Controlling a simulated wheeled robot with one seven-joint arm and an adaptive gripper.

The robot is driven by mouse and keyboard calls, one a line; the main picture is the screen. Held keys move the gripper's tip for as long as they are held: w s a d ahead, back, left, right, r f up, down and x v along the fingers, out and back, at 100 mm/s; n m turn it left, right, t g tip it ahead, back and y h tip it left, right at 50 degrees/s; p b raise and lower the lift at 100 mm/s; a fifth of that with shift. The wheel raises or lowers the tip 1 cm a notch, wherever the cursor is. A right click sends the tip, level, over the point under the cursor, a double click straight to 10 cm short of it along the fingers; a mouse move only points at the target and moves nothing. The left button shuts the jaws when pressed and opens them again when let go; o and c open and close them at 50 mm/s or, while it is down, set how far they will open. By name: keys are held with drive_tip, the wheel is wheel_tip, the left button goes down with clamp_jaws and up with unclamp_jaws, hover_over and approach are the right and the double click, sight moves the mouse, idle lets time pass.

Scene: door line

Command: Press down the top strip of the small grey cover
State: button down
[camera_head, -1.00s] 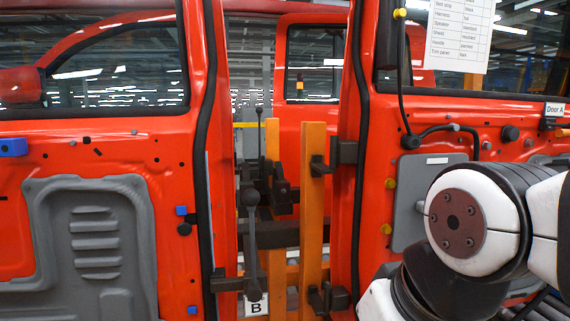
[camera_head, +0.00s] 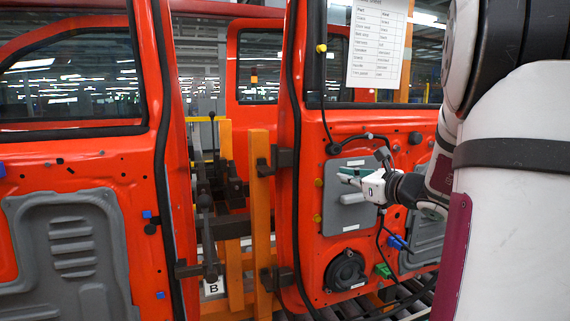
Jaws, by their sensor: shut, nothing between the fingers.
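The small grey cover (camera_head: 334,215) is on the red door at the right of the door gap. It is a rounded upright panel with a white label near its top edge and a raised bar across its middle. My gripper (camera_head: 345,175) reaches in from the right, with its fingers shut and pointing left. It is in front of the upper part of the cover, just below the label, and hides part of the right side. I cannot tell whether the fingertips touch the cover.
A black round speaker (camera_head: 345,271) sits below the cover. Yellow knobs (camera_head: 317,218) are along its left edge. A black cable (camera_head: 345,142) runs above it. A paper list (camera_head: 378,45) hangs above. Orange posts (camera_head: 260,210) stand in the gap between doors.

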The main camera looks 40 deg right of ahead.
sight(356, 163)
drive_tip(key=s+d+m+h, duration=0.3)
drive_tip(key=s+d+m, duration=0.1)
drive_tip(key=d, duration=0.4)
drive_tip(key=shift+h, duration=0.4)
drive_tip(key=x, duration=0.2)
drive_tip(key=b+x, duration=0.1)
drive_tip(key=x, duration=0.1)
drive_tip(key=r+b+x, duration=0.1)
drive_tip(key=x, duration=0.2)
drive_tip(key=shift+w, duration=0.1)
drive_tip(key=shift+w+d+f+b, duration=0.15)
drive_tip(key=shift+w+b, duration=0.15)
drive_tip(key=shift+w, duration=0.15)
idle(0.4)
drive_tip(key=shift+s, duration=0.15)
drive_tip(key=p+v, duration=0.2)
drive_tip(key=v, duration=0.4)
drive_tip(key=shift+s, duration=0.35)
idle(0.5)
drive_tip(key=v, duration=1.2)
